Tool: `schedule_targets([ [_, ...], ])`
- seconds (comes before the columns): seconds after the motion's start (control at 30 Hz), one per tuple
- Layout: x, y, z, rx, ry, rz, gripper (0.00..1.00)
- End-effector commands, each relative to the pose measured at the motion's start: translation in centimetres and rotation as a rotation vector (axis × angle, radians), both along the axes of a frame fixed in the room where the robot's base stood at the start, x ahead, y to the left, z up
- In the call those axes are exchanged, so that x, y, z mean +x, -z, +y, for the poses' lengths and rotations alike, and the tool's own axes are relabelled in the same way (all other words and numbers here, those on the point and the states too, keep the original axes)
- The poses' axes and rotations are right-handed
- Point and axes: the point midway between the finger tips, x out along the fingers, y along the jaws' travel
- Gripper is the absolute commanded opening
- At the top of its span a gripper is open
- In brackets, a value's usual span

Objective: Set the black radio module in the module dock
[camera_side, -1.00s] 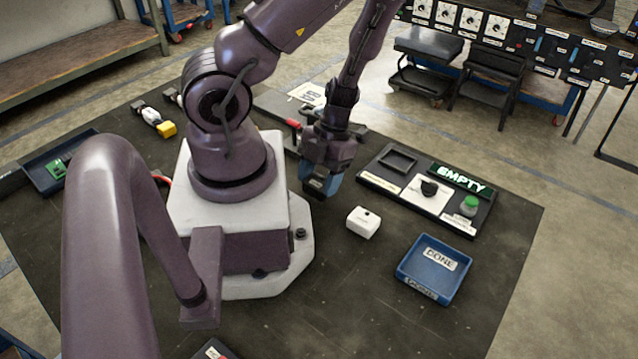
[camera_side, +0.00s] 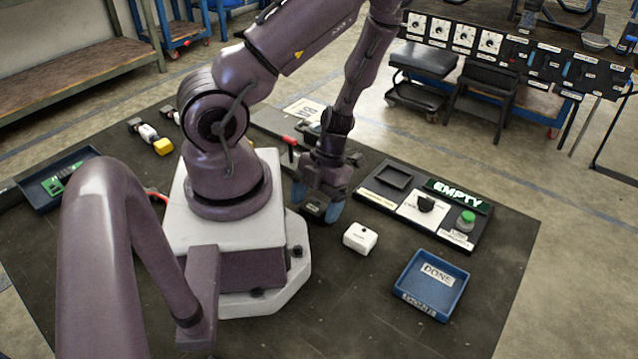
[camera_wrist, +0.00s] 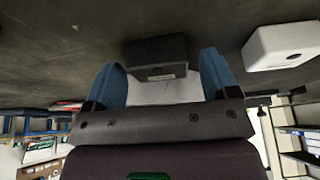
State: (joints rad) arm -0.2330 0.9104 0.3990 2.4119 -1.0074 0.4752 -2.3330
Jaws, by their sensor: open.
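My gripper (camera_side: 322,200) has blue fingertips, points down and is low over the dark table, right of my base. In the wrist view my gripper (camera_wrist: 165,80) is open, with its fingers apart. The black radio module (camera_wrist: 157,57), a dark block with a small pale label, lies between and just beyond the fingertips, with a gap visible on the right. In the side view the module is mostly hidden by the fingers. A black square frame (camera_side: 392,175) on the panel at right looks like the module dock; it appears empty.
The panel also carries a black knob (camera_side: 426,203), a green-topped part (camera_side: 466,220) and a sign reading EMPTY (camera_side: 458,196). A white box (camera_side: 360,237) stands right of my gripper. A blue DONE tray (camera_side: 432,285) lies nearer the front. The table between them is clear.

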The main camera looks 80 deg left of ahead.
Motion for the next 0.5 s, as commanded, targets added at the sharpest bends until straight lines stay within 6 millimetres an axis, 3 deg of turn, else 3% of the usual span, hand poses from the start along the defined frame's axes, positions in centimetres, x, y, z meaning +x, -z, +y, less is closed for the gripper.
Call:
schedule_targets([
  [0.17,0.8,-2.2,0.6,0.003,0.006,-0.006,0.8],
  [0.5,2.3,-9.0,2.7,0.002,0.005,-0.008,0.8],
])
